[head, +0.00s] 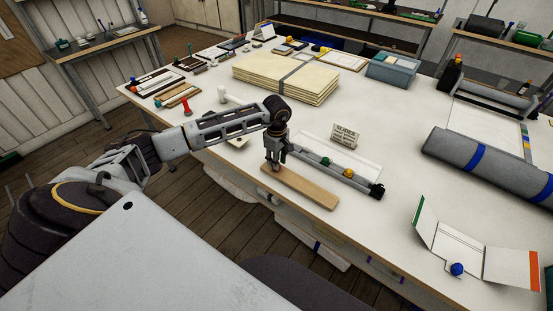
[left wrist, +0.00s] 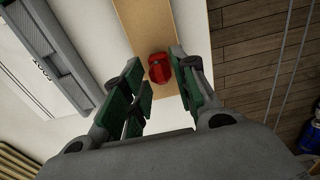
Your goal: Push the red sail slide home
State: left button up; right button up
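The red sail slide (left wrist: 159,68) sits on a flat wooden board (left wrist: 146,25), which also shows in the head view (head: 307,190) near the table's front edge. My left gripper (head: 273,166) points down over the board's left end. In the left wrist view its green-padded fingers (left wrist: 162,84) are apart, with the red slide between and just beyond their tips; I cannot tell whether they touch it. In the head view the gripper hides the red slide. A grey spar (head: 338,173) behind the board bears a green slide (head: 326,161) and a yellow slide (head: 348,173). My right gripper is not in view.
A small sign (head: 345,134) stands behind the spar. A stack of cream sheets (head: 285,80) and a blue-grey box (head: 391,69) lie farther back. A rolled grey bundle (head: 490,165) and an open folder (head: 470,250) are at right. The table between is clear.

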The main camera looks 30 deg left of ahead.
pick_arm(q)
jog(key=shift+f, duration=0.2)
grip_shut()
jog(key=shift+r, duration=0.1)
jog(key=shift+r, duration=0.1)
jog(key=shift+r+p, duration=0.8)
jog(key=shift+r, duration=1.05)
jog(key=shift+s+f, duration=0.2)
